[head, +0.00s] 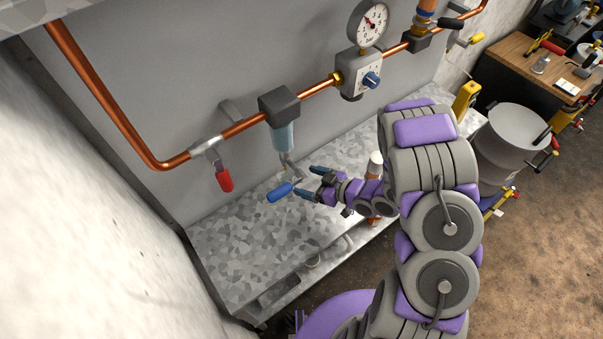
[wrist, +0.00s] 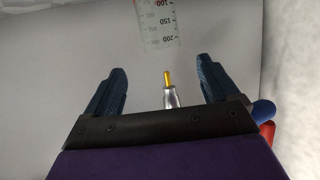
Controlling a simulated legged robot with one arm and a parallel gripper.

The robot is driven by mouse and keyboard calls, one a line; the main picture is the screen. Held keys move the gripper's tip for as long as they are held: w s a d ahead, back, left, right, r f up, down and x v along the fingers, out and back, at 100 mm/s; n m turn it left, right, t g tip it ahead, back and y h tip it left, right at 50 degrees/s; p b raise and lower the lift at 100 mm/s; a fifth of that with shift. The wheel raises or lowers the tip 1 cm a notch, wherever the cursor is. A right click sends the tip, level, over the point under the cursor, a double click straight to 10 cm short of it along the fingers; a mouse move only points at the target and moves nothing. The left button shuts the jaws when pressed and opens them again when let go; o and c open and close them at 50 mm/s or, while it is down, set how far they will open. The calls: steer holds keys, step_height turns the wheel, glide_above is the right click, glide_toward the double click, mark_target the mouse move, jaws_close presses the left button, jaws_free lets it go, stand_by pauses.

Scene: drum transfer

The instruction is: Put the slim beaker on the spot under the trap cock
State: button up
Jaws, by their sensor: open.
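The trap (head: 283,135), a bluish clear bowl under a dark block, hangs from the copper pipe. Below it is the cock with a blue lever (head: 280,192). In the wrist view its brass-tipped metal outlet (wrist: 168,80) shows between my fingers, apparently upside down. A clear vessel (wrist: 158,25) with a scale at the top of the wrist view looks like the slim beaker, beyond the brass tip. I cannot pick it out in the head view, nor see its base or the spot. My gripper (head: 314,182) is open beside the cock, with nothing gripped.
A red-handled valve (head: 223,180) sits left on the pipe, with a gauge (head: 368,24) to the right. The mottled metal bench (head: 240,245) is clear at the left. A white-capped item (head: 375,160) stands behind my arm. A drum (head: 510,135) is at the right.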

steer(key=w+d+r+m+h, duration=0.1)
steer(key=w+d+r+h, duration=0.2)
steer(key=d, duration=0.4)
steer(key=w+d+r+h, duration=0.2)
steer(key=d+r+h, duration=0.1)
steer(key=d+h, duration=0.25)
steer(key=s+d+r+m+h, duration=0.5)
steer(key=d+r+h, duration=0.1)
steer(key=d+r, duration=0.35)
steer(key=s+a+r+m+g, duration=0.2)
steer(key=s+r+m+g, duration=0.35)
steer(key=s, duration=0.75)
steer(key=s+a+r+g+y, duration=0.1)
steer(key=s+a+r+g, duration=0.1)
steer(key=s+a, duration=0.4)
steer(key=s+a+r+g+y, duration=0.2)
steer(key=s+a, duration=0.3)
steer(key=s, duration=1)
steer(key=shift+s+a+r, duration=0.35)
steer(key=shift+r, duration=0.35)
